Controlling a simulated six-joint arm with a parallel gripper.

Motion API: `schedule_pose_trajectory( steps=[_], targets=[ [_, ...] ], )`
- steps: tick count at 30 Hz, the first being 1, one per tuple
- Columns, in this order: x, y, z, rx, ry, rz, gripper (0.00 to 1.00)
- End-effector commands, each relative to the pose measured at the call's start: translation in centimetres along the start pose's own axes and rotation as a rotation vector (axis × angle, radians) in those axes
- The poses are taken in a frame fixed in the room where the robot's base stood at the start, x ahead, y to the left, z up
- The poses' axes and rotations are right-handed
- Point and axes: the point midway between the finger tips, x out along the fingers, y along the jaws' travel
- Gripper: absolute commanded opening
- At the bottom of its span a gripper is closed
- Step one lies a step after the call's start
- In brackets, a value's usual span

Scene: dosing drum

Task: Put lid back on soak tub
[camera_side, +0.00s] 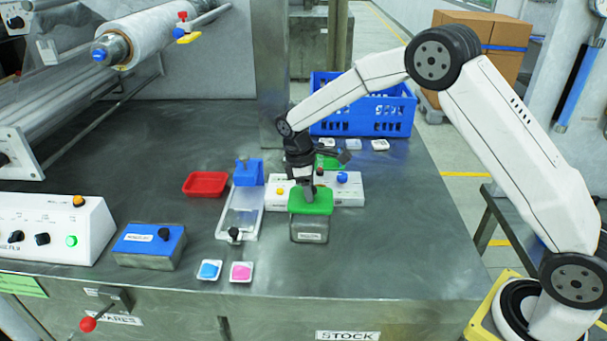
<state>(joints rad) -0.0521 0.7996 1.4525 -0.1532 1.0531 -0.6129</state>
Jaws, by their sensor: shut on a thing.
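A green lid (318,208) is at the mouth of a small grey see-through tub (309,235) near the middle of the table's front. My gripper (309,198) points down from above and is shut on the top of the green lid. The lid looks level and covers the tub's opening in this view. I cannot tell whether it is fully seated or just above the rim. The fingertips are small and partly merge with the lid's grip.
A white control box (347,190) stands close behind the tub. A blue-lidded box (149,240) and two small packets (241,271) sit left. Front right is clear.

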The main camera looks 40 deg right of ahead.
Motion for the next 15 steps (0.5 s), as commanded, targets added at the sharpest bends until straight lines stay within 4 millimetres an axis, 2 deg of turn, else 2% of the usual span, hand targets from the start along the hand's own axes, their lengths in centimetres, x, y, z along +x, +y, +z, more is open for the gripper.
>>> schedule_pose_trajectory(
  steps=[15],
  targets=[
    [3.0, 0.0, -0.6, 0.001, 0.0, 0.0, 0.0]
  ],
)
